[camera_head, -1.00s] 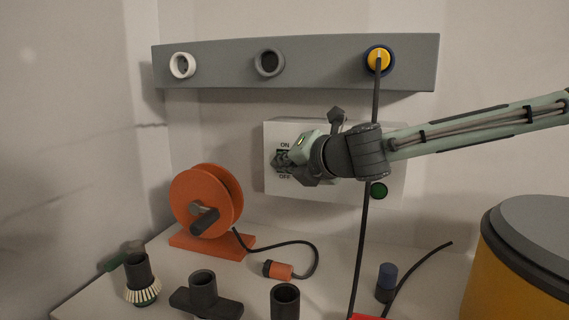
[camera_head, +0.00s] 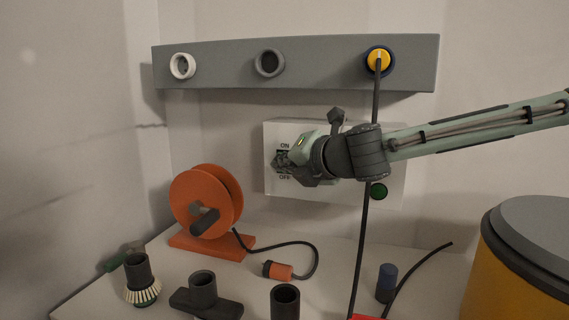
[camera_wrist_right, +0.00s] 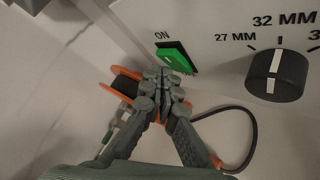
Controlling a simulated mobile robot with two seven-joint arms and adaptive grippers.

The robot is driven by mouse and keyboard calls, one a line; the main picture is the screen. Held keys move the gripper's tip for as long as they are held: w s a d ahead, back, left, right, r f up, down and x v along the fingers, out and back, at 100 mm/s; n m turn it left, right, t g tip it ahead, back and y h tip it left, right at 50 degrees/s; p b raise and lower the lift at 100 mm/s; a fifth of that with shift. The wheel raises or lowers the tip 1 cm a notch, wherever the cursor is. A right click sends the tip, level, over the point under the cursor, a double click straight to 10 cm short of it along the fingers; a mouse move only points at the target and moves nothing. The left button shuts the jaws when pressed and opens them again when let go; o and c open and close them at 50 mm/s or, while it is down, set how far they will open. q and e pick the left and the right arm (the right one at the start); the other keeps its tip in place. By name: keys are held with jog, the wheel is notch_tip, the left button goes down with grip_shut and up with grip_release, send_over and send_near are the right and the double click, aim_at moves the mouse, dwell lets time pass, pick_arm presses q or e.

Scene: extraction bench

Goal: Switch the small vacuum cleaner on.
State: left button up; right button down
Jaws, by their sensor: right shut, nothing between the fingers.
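A white control box (camera_head: 391,142) hangs on the wall, with ON and OFF lettering at its left side. In the right wrist view, a green rocker switch (camera_wrist_right: 177,57) sits under the ON label. My right gripper (camera_head: 281,162) is at the box's left side, covering much of the switch. In the wrist view its closed, empty fingertips (camera_wrist_right: 166,84) are just below the rocker's lower end; I cannot tell whether they touch it. A round green light or button (camera_head: 379,191) is at the box's lower right. My left gripper is out of view.
A black dial (camera_wrist_right: 277,75) with millimetre markings is on the box. A grey rail (camera_head: 325,64) with several ports is above; a dark hose hangs from its yellow plug (camera_head: 378,60). An orange reel (camera_head: 206,201), loose nozzles and a yellow drum (camera_head: 510,270) stand below.

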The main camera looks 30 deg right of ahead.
dwell(0.4)
jog(key=shift+w+d+f, duration=0.1)
jog(key=shift+w+d, duration=0.15)
jog(key=shift+d, duration=0.05)
jog(key=shift+w+d, duration=0.1)
jog(key=shift+d, duration=0.2)
dwell(0.6)
jog(key=shift+a, duration=0.15)
jog(key=shift+s+a+f, duration=0.1)
jog(key=shift+s+a, duration=0.05)
jog(key=shift+s, duration=0.05)
jog(key=shift+a, duration=0.1)
jog(key=s+a, duration=0.1)
jog(key=a, duration=0.1)
jog(key=s+a+r, duration=0.1)
jog(key=s, duration=0.1)
jog(key=shift+s+a+r, duration=0.15)
jog(key=shift+s+a, duration=0.05)
jog(key=shift+a, duration=0.15)
dwell(0.8)
